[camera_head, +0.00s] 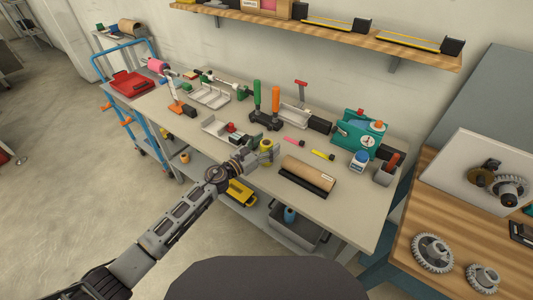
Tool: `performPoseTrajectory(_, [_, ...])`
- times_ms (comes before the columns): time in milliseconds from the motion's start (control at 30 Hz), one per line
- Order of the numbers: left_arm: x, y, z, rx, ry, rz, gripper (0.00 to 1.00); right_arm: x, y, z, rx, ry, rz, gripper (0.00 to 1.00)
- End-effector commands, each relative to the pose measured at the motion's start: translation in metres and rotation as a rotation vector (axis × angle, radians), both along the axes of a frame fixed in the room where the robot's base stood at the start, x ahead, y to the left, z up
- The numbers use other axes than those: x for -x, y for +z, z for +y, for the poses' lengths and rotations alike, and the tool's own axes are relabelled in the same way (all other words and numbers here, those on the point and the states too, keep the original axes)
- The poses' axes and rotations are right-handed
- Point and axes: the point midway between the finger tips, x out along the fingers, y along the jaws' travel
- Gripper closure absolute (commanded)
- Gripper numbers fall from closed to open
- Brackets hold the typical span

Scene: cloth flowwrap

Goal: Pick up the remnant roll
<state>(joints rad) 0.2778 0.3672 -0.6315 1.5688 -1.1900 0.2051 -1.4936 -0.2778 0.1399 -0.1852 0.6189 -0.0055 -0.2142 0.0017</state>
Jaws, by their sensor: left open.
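A brown roll (307,172) with a small white label lies on a dark holder near the front edge of the grey workbench (350,207). I take it to be the remnant roll. My left arm reaches in from the lower left. Its gripper (268,152) is open and hovers over the bench's front edge, just left of the brown roll and apart from it. A yellow tape-like ring (267,144) shows close by the fingers. I cannot tell if they touch it. My right gripper is out of view.
Pink (292,140) and yellow (322,155) markers lie behind the roll. A teal machine (353,130), a blue-and-white bottle (359,160) and a grey cup (383,177) stand to the right. Bare bench lies right of the roll. A wooden table with gears (432,253) is further right.

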Motion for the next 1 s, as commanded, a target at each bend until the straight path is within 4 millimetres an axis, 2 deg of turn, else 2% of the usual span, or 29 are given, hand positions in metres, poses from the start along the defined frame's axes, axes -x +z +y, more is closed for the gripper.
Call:
performPoseTrajectory(133, [0.0001,-0.0001,0.0002,0.0,0.0,0.0,0.32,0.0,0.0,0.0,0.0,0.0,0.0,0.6])
performPoseTrajectory(167, [0.0001,-0.0001,0.0002,0.0,0.0,0.0,0.35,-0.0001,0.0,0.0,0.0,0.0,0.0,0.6])
performPoseTrajectory(500, [0.0001,-0.0001,0.0003,0.0,0.0,0.0,0.78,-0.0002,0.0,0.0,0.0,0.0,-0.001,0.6])
performPoseTrajectory(567, [0.0,0.0004,0.0003,0.0,0.0,0.0,0.84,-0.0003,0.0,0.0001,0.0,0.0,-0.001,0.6])
performPoseTrajectory(1000, [-0.0003,0.0064,0.0004,-0.002,0.0,-0.002,0.84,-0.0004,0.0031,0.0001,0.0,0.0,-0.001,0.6])
